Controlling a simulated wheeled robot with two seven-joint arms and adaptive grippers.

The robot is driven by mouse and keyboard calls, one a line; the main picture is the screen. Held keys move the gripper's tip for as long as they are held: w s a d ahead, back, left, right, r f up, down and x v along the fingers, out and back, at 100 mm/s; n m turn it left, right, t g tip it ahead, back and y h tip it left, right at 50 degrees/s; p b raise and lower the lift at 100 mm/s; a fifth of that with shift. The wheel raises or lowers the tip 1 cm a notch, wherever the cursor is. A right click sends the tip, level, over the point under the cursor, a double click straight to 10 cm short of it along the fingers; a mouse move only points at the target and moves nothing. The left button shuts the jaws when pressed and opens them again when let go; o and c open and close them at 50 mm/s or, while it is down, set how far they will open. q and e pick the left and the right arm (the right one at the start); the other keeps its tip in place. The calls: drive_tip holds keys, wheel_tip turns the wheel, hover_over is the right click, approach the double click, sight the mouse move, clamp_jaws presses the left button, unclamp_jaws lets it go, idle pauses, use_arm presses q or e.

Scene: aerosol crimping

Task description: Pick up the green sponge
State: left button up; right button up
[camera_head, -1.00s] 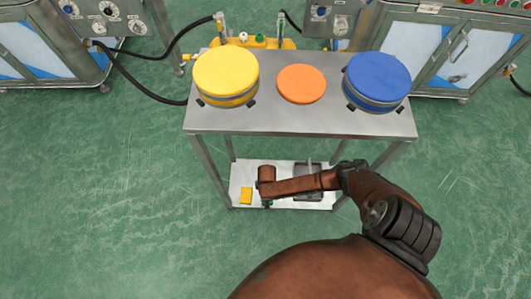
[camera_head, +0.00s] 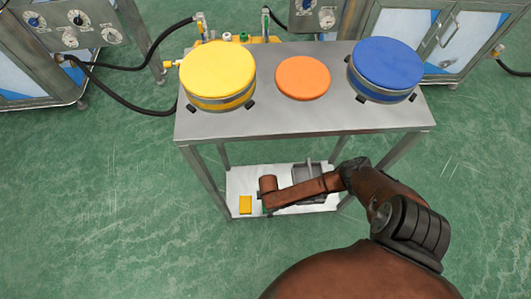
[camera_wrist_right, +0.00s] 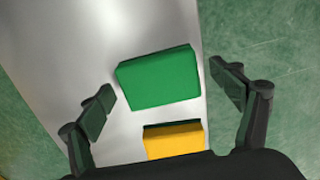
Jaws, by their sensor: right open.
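The green sponge (camera_wrist_right: 158,78) is a flat block lying on the metal lower shelf (camera_wrist_right: 60,40) in the right wrist view. My right gripper (camera_wrist_right: 163,92) is open, with one finger to each side of the green sponge and a gap on both sides. It holds nothing. In the head view my right arm reaches in over the lower shelf (camera_head: 236,178), and its wrist mostly hides the gripper and the green sponge. My left gripper is not in view.
A yellow sponge (camera_wrist_right: 174,140) lies close beside the green one; it also shows in the head view (camera_head: 245,205). A grey tray (camera_head: 308,172) stands on the shelf to the right. The tabletop (camera_head: 300,120) above carries yellow (camera_head: 218,75), orange (camera_head: 303,78) and blue (camera_head: 385,70) round items.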

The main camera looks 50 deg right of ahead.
drive_tip(key=c, duration=0.9)
drive_tip(key=shift+r, duration=0.1)
drive_tip(key=shift+c, duration=0.2)
drive_tip(key=shift+r, duration=0.15)
wheel_tip(320, 180, up, 3)
drive_tip(key=p, duration=0.3)
drive_tip(key=shift+w, duration=0.15)
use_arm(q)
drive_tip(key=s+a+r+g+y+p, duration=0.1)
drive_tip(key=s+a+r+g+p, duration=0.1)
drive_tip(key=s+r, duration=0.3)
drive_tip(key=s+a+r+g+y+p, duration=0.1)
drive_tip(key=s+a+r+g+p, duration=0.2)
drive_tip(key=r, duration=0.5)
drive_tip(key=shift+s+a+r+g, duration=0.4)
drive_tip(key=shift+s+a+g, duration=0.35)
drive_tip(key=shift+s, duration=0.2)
use_arm(e)
wheel_tip(320, 180, up, 6)
drive_tip(key=shift+r, duration=0.25)
